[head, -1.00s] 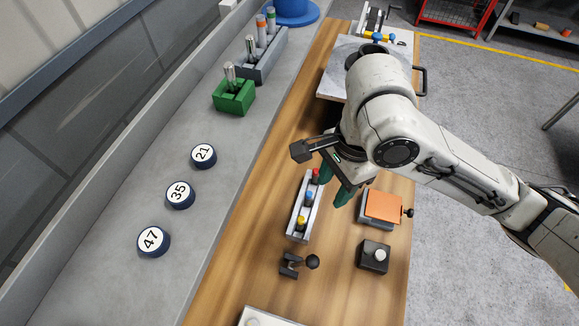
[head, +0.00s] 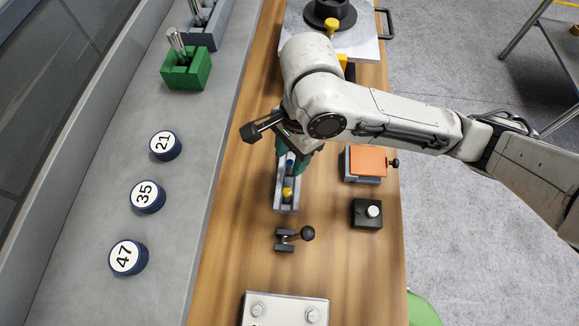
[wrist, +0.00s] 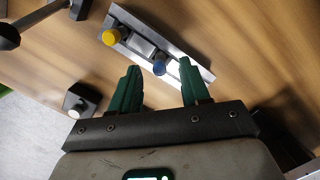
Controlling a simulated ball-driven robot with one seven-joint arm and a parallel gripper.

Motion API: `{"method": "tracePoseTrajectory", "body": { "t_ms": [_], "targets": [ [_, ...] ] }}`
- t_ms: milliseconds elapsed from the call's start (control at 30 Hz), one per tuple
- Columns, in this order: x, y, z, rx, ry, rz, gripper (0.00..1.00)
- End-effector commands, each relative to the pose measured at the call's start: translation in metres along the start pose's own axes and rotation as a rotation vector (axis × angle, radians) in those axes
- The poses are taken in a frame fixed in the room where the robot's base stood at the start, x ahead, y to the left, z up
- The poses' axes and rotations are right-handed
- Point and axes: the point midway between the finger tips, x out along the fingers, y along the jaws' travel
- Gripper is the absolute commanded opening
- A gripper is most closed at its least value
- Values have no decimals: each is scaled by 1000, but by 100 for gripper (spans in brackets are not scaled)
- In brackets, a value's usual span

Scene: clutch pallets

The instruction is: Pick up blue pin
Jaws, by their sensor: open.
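The blue pin (head: 289,163) stands in a narrow grey tray (head: 286,208), with a yellow pin (head: 287,193) nearer the front of it. In the wrist view the blue pin (wrist: 159,66) shows between the tips of my gripper's two green fingers (wrist: 159,72), and the yellow pin (wrist: 111,37) lies to the left outside them. My gripper (head: 293,158) is open over the far part of the tray, with nothing held. I cannot tell the exact height gap. The red pin seen earlier is hidden now.
A black ball-ended lever (head: 306,233) stands in front of the tray. An orange-topped block (head: 368,161) and a black box with a white knob (head: 367,213) stand to the right. A green holder (head: 187,70) and numbered discs (head: 147,196) are on the grey ledge at left.

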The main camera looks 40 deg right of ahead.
Motion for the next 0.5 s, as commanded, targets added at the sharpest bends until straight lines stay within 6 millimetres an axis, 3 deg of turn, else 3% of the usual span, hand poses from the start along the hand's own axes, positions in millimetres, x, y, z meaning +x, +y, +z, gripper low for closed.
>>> {"method": "tracePoseTrajectory", "body": {
  "t_ms": [33, 200, 500],
  "targets": [
    [11, 0, -1, 1, 1, 0, 46],
    [28, 0, -1, 1, 2, -1, 46],
    [31, 0, 0, 0, 0, -1, 45]
  ]
}}
